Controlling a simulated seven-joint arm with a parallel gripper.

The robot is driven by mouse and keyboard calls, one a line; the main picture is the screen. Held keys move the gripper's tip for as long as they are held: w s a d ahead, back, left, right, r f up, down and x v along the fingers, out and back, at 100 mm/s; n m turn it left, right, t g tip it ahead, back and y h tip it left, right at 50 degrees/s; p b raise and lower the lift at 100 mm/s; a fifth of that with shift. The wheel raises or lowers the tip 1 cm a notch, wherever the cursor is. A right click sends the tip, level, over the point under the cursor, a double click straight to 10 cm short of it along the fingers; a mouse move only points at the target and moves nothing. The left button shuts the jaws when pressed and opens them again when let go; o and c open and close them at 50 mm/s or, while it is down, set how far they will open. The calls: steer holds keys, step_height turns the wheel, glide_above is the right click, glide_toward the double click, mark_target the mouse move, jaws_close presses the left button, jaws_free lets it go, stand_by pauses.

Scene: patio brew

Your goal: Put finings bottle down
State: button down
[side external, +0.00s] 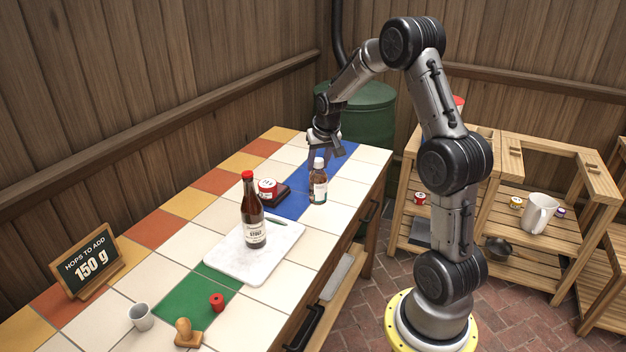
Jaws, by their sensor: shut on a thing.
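The finings bottle (319,187), a small brown bottle with a white cap and a pale label, is upright at the right edge of the blue tiles, towards the back of the counter. My gripper (321,158) points down over it and is shut on its top. The fingers are small and dark here, so their exact contact with the cap is hard to see. I cannot tell whether the bottle's base touches the tiles or is slightly above them.
A dark scale (270,196) with a red-and-white tub (267,187) stands left of the bottle. A tall red-capped bottle (253,215) stands on a white board (240,262) nearer the camera. A grey cup (141,317), stamp (187,334) and sign (88,262) are in front. White tiles behind are clear.

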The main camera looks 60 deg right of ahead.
steer(key=x, duration=0.8)
steer(key=shift+w, duration=0.25)
steer(key=c, duration=0.5)
jaws_free()
